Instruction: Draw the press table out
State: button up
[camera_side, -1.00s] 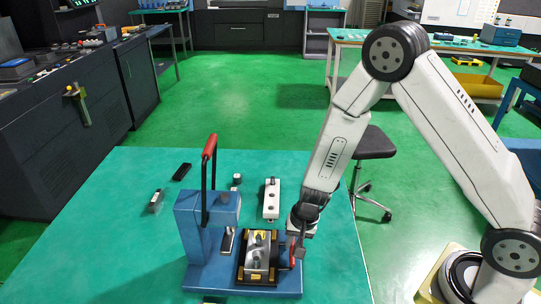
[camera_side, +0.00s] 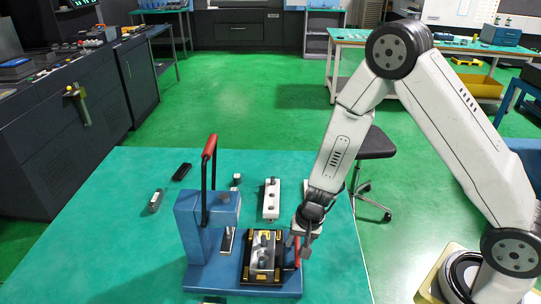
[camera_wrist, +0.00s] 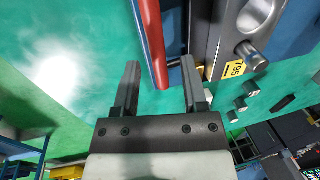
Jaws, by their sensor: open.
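The press (camera_side: 190,230) is blue, with a tall lever with a red grip (camera_side: 210,147), on a blue base. The press table (camera_side: 247,268) is a black and yellow carriage bearing a silver block (camera_side: 263,252), right of the press column. A red handle (camera_side: 297,256) stands at its right end. My gripper (camera_side: 304,247) is at this handle. In the wrist view, my gripper (camera_wrist: 160,68) is open, and the red handle (camera_wrist: 152,40) shows between the two fingers, closer to the right one. I cannot tell whether a finger touches it.
A pale block with holes (camera_side: 271,199) lies behind the press table. A black item (camera_side: 182,172) and a small grey item (camera_side: 156,200) lie at the left on the green bench top (camera_side: 110,230). The bench to the right of the handle looks clear.

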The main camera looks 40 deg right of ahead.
jog(key=shift+r, duration=0.15)
notch_tip(320, 180, up, 7)
jog(key=s+d, duration=0.1)
jog(key=shift+r, duration=0.15)
dwell(0.9)
jog(key=shift+w+a+g, duration=0.2)
jog(key=shift+a+g, duration=0.3)
jog(key=shift+a, duration=0.4)
jog(key=shift+w+a+g+h, duration=0.4)
jog(key=shift+g+h, duration=0.15)
jog(key=shift+h, duration=0.25)
jog(key=shift+w+a+g+h, duration=0.4)
jog(key=shift+g+h, duration=0.15)
jog(key=shift+h, duration=0.25)
